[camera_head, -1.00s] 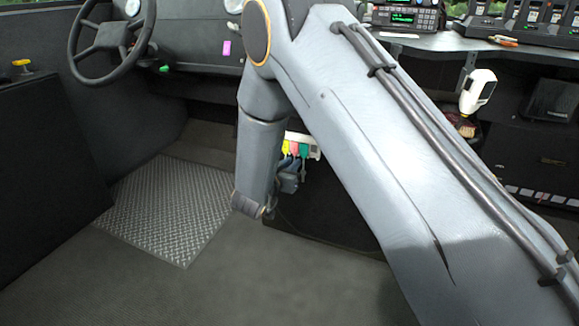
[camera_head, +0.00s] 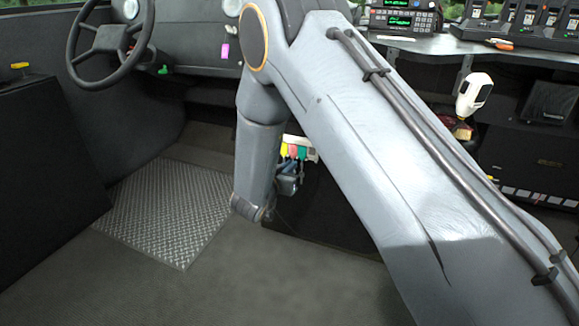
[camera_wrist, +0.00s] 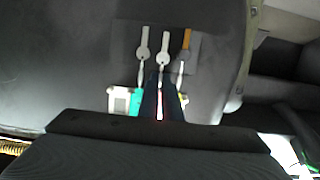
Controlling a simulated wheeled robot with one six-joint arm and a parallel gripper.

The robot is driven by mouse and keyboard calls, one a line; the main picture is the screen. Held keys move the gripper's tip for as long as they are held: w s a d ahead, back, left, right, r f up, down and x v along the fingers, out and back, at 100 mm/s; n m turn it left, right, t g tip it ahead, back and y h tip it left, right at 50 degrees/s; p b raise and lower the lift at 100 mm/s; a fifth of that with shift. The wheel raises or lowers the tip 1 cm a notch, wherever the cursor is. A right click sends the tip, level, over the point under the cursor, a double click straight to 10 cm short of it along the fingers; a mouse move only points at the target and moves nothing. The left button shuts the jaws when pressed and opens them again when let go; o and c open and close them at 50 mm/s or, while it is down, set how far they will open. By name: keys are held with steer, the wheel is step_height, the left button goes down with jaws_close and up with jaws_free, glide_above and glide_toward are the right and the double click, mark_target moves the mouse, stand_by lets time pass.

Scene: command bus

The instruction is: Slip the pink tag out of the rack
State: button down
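The pink tag (camera_head: 293,151) hangs from the white rack (camera_head: 311,152), between a yellow tag (camera_head: 284,149) and a green tag (camera_head: 302,152). The arm hides part of the rack. My gripper (camera_head: 287,185) is low beside the tags, partly behind my arm. In the wrist view my gripper (camera_wrist: 160,96) has two dark fingers reaching toward the rack, with a thin pinkish strip between them. The green tag (camera_wrist: 136,103) is just left of the fingers. I cannot tell whether the fingers touch the pink tag.
In the wrist view, key-like metal pieces (camera_wrist: 143,44) lie beyond the fingertips against a dark panel. A counter with radio units (camera_head: 405,18) is above right, and a white handheld device (camera_head: 474,94) hangs below it. A steering wheel (camera_head: 110,45) is at left. The floor is clear.

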steer(key=shift+s+a, duration=0.1)
steer(key=shift+s, duration=0.05)
stand_by(0.5)
steer(key=shift+s+a+p, duration=0.1)
steer(key=shift+s+p, duration=0.2)
steer(key=shift+p, duration=0.1)
steer(key=shift+s+a, duration=0.1)
steer(key=shift+s, duration=0.2)
steer(key=shift+s+a+p, duration=0.1)
steer(key=shift+s+p, duration=0.25)
steer(key=shift+p, duration=0.1)
steer(key=shift+s, duration=0.1)
steer(key=shift+f+p+v, duration=0.2)
steer(key=shift+p+v, duration=0.35)
steer(key=shift+v, duration=0.4)
steer(key=shift+f+p+v, duration=0.2)
steer(key=shift+p+v, duration=0.3)
steer(key=shift+v, duration=0.45)
steer(key=shift+f+p+v, duration=0.2)
steer(key=shift+p+v, duration=0.35)
steer(key=shift+v, duration=0.45)
steer(key=shift+s, duration=0.1)
